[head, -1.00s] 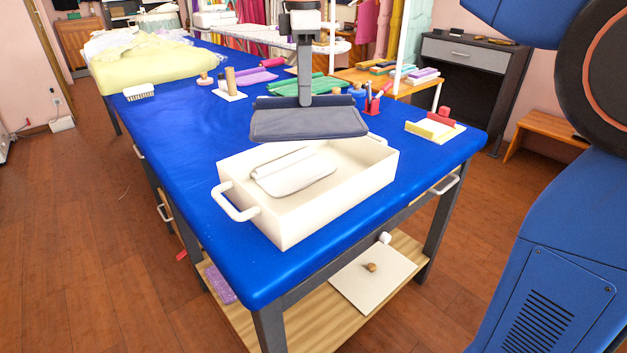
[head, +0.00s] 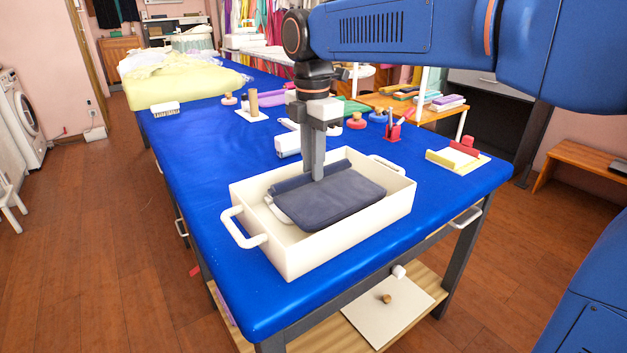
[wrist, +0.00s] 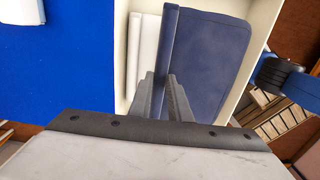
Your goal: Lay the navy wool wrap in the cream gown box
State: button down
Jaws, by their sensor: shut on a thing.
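The navy wool wrap (head: 338,200) is a folded dark-blue piece with a raised ridge along one edge. It is inside the cream gown box (head: 300,259), above a pale folded piece (head: 277,211) that shows at its left edge. My gripper (head: 314,178) points down into the box and is shut on the wrap's ridge. In the wrist view the fingers (wrist: 164,98) pinch the ridge, and the wrap (wrist: 211,60) spreads to the right. I cannot tell whether the wrap rests fully on the pale piece.
The box has handles at both ends and stands on the blue-covered table (head: 200,170). A white block (head: 288,144) lies just behind it. A red pen holder (head: 393,131) and a yellow-and-white pad (head: 458,157) are at the right.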

jog(key=shift+f, duration=2)
jog(key=shift+f, duration=0.35)
jog(key=c, duration=1.6)
grip_release()
jog(key=shift+c, duration=0.2)
notch_tip(320, 180, up, 13)
jog(key=shift+f, duration=0.1)
